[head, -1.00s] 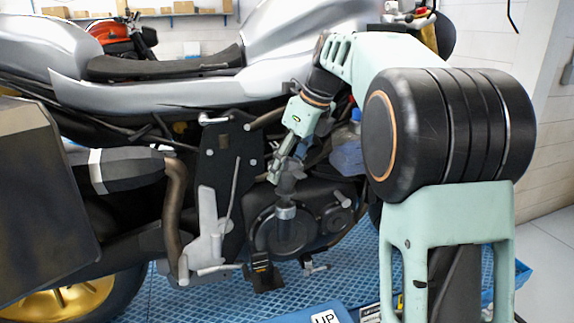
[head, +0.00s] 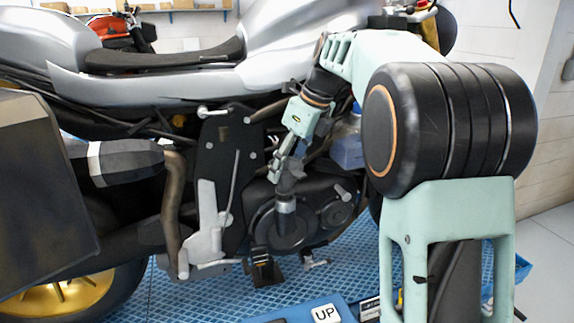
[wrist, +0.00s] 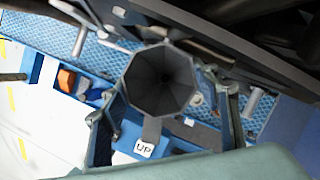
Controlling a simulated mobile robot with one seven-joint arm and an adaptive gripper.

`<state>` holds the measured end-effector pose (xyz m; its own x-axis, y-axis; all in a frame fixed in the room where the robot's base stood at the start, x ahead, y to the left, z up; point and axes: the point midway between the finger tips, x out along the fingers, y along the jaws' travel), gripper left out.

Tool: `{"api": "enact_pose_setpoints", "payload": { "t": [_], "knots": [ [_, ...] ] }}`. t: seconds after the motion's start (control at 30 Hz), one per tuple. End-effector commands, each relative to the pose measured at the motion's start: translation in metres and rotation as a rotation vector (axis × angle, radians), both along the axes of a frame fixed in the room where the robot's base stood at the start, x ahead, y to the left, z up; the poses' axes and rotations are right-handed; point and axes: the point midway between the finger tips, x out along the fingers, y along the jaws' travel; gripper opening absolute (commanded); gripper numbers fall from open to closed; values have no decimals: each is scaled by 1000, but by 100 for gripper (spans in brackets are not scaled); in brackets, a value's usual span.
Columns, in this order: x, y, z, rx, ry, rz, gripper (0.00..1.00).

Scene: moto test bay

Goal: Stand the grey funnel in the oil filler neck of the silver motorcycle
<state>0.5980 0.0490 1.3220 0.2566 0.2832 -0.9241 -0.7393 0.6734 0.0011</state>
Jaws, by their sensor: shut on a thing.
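The silver motorcycle (head: 130,97) stands side-on across the head view. Its oil filler neck (head: 287,204), a short upright grey cylinder, rises from the dark engine cover. My gripper (head: 283,168) points down above it and is shut on the dark grey funnel (head: 290,184). The funnel is directly above the neck, its lower end at or very near the neck's top. I cannot tell whether the spout is inside. In the wrist view, the funnel's wide octagonal mouth (wrist: 160,79) faces the camera between the gripper fingers and hides the neck.
A blue grated platform (head: 190,298) lies under the motorcycle. A blue tray with an "UP" label (head: 326,313) is at the bottom. A black side case (head: 40,195) stands at left, and a bluish translucent container (head: 347,150) is right of my gripper.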

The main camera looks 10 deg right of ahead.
Motion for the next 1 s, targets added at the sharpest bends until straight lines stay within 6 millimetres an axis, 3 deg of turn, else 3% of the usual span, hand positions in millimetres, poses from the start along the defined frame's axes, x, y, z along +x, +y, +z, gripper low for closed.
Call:
{"api": "enact_pose_setpoints", "payload": {
  "t": [0.53, 1.0],
  "knots": [
    [0, 0, -14, 1, 1, 0, 33],
    [0, 0, -14, 0, 0, 0, 33]
  ]
}}
